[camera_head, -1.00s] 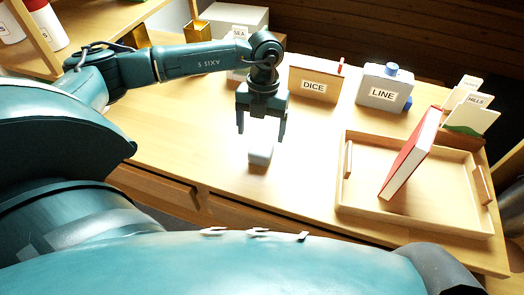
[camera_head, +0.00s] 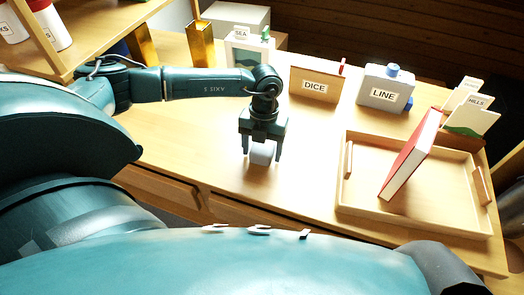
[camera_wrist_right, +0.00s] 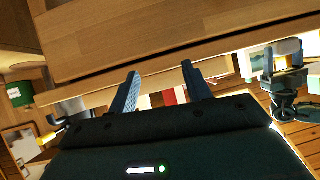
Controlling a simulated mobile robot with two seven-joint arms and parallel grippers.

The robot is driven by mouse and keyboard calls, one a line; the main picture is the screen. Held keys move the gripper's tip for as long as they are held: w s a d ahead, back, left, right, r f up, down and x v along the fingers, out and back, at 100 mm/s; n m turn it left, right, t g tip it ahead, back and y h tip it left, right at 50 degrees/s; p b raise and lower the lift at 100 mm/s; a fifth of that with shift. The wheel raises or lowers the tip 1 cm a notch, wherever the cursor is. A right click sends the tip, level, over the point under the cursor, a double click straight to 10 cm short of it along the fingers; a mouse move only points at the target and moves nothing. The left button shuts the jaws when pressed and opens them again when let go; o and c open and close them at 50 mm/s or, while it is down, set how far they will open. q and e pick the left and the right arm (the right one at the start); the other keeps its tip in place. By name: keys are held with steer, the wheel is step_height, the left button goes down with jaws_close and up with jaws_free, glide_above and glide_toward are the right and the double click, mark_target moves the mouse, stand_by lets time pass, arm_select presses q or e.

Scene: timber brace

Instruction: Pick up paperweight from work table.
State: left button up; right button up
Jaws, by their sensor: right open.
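A small pale grey block (camera_head: 262,154), which looks like the paperweight, sits on the work table (camera_head: 190,135) in the head view. My left gripper (camera_head: 262,155) points down over it, with one finger on each side and the block between them. Its top is partly hidden by the gripper. I cannot tell whether the fingers touch its sides. My right gripper (camera_wrist_right: 163,84) shows in the right wrist view, with its fingers apart and nothing between them.
A wooden tray (camera_head: 375,208) holding a tilted red book (camera_head: 410,155) lies to the right. Behind stand a box labelled DICE (camera_head: 313,85), a grey box labelled LINE (camera_head: 383,90) and a SEA box (camera_head: 245,50). The table between block and tray is clear.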

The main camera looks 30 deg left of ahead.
arm_select(q)
steer(key=c, duration=1)
steer(key=shift+r, duration=0.1)
